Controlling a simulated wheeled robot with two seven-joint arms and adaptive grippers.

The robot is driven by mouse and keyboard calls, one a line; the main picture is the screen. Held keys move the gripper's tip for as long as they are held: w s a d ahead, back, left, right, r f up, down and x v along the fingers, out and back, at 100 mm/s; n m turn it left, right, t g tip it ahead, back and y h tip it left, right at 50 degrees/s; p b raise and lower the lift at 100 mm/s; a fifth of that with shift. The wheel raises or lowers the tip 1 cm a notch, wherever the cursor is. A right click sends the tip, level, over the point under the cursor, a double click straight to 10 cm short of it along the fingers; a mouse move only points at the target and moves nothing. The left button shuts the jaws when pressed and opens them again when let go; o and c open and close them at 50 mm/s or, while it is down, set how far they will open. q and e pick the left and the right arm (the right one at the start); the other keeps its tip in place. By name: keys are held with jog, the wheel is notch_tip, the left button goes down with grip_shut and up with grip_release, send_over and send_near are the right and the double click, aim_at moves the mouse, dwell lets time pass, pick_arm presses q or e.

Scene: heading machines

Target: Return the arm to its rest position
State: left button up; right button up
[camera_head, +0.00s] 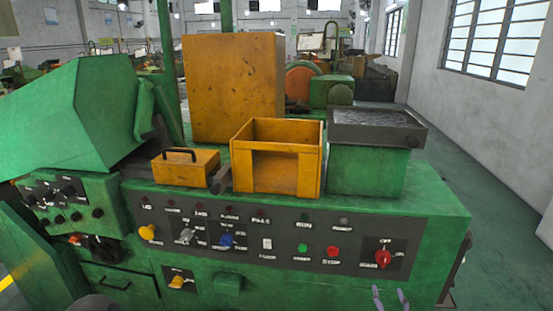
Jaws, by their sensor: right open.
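My right gripper (390,296) shows at the bottom edge, right of the middle. Only its two grey fingertips are in view, spread apart with nothing between them. They appear in front of the lower right part of the green machine (440,225), below the red rotary knob (383,258). The rest of the right arm is below the picture. My left gripper is not in view.
The machine's front panel carries a green button (304,252), a red button (333,252) and several knobs. On top stand an open yellow box (275,172), a small yellow box with a handle (185,168) and a dark tray (376,126). Floor at right is clear.

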jog(key=s+a+f+m+g+y, duration=0.35)
jog(key=a+f, duration=0.35)
jog(key=f, duration=0.4)
jog(key=s+a+f+m+g+y, duration=0.25)
jog(key=a+f+m+g, duration=0.35)
jog(key=f, duration=0.5)
jog(key=s+a+f+m+g, duration=0.3)
jog(key=s+a+f, duration=0.2)
jog(key=s, duration=0.3)
jog(key=s+a+f+m+g+y, duration=0.1)
jog(key=s+a+f+m+g, duration=0.2)
jog(key=s+a, duration=0.4)
notch_tip(320, 180, down, 2)
jog(key=shift+s+f+m, duration=0.1)
jog(key=shift+s+m, duration=0.45)
jog(key=shift+s, duration=0.55)
jog(key=shift+g, duration=0.25)
